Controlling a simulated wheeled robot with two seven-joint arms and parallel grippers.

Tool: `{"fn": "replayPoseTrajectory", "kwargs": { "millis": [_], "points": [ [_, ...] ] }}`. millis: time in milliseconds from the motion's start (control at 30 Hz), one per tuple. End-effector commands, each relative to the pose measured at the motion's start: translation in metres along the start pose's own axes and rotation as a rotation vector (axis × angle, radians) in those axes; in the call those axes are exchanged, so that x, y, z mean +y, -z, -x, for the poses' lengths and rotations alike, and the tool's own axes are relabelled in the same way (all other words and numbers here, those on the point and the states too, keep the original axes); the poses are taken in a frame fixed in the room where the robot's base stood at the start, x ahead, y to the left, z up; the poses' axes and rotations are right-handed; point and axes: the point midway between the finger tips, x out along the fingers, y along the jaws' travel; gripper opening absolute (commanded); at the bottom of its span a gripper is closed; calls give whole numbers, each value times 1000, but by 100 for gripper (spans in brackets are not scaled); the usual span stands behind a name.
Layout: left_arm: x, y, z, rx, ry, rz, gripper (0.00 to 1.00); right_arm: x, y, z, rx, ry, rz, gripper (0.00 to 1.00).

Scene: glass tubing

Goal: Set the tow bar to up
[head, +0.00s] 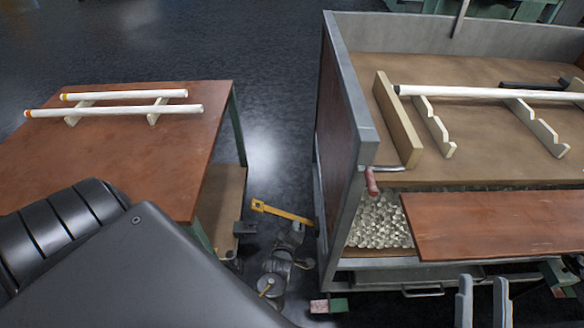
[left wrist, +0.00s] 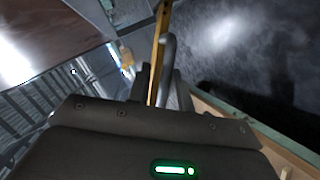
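The tow bar (head: 285,213) is a yellow bar with a ring at its left end. In the head view it juts out between the brown table and the metal-framed cart. A narrow yellow bar, likely the same one, shows in the left wrist view (left wrist: 157,50), right at my left gripper (left wrist: 160,82). A grey curved piece (left wrist: 169,50) stands beside it there. I cannot tell whether the fingers grip the bar. My black left arm covers the lower left of the head view. My right gripper (head: 482,302) is at the bottom right, fingers apart and empty.
The brown table (head: 130,175) at left bears white tubes on racks. The cart (head: 348,80) at right bears a long white tube, notched supports, clear beads and a red-handled lever (head: 372,182). A narrow gap of dark floor (head: 270,130) separates them.

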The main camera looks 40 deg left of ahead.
Motion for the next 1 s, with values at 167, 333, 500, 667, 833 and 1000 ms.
{"fn": "replayPoseTrajectory", "kwargs": {
  "millis": [167,333,500,667,833,1000],
  "points": [
    [1,0,0,0,-2,1,32,0,0,0,1,0,0,36],
    [1,0,0,0,-3,1,32,0,0,0,2,0,1,36],
    [2,0,0,1,-3,1,32,0,0,0,2,0,1,36],
    [-2,0,-1,-2,-10,14,32,0,-6,3,-2,-1,-1,36],
    [-17,-3,-5,-19,-42,89,32,0,-26,15,-1,-1,0,36],
    [-33,-5,-10,-46,-94,212,32,-1,-56,30,0,-1,0,36]
  ]
}}
